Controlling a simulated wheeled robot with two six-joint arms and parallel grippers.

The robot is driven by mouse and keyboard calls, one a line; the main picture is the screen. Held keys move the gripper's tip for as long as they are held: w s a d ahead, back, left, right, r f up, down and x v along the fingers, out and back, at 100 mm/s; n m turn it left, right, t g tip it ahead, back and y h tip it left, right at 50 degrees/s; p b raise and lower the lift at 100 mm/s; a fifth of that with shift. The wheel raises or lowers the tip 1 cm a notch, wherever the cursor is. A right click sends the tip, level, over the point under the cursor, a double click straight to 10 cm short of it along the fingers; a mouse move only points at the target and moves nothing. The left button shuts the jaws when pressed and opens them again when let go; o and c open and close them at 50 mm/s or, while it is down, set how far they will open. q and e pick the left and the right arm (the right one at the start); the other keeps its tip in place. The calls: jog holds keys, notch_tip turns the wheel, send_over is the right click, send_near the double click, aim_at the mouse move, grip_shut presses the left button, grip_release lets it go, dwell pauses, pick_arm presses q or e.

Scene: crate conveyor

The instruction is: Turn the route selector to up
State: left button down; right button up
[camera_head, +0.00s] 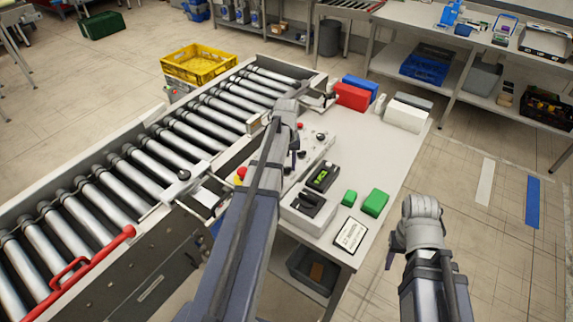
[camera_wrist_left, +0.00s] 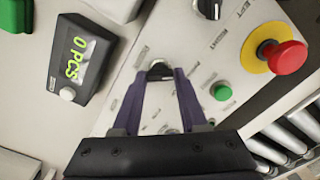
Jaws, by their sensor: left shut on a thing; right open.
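The control panel (camera_head: 312,150) is a light sloped box on the white table, partly hidden by my left arm. In the left wrist view a black rotary knob (camera_wrist_left: 160,69) sits on the panel (camera_wrist_left: 193,70), between the purple fingertips of my left gripper (camera_wrist_left: 165,76). The gripper is shut on this knob, which seems to be the route selector; its lettering is too blurred to read. In the head view my left gripper (camera_head: 294,158) points down at the panel. My right gripper (camera_head: 394,250) is open and empty, off the table's right side.
A red mushroom button (camera_wrist_left: 288,57) on a yellow base, a green button (camera_wrist_left: 222,92) and a second black knob (camera_wrist_left: 209,8) are close by. A counter display (camera_wrist_left: 80,62) reads 0 PCS. The roller conveyor (camera_head: 140,165) runs along the left. Green blocks (camera_head: 375,203) lie on the table.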

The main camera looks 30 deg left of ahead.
pick_arm(q)
jog(key=m, duration=1.2)
jog(key=shift+m, duration=2.1)
jog(key=shift+c, duration=2.2)
grip_release()
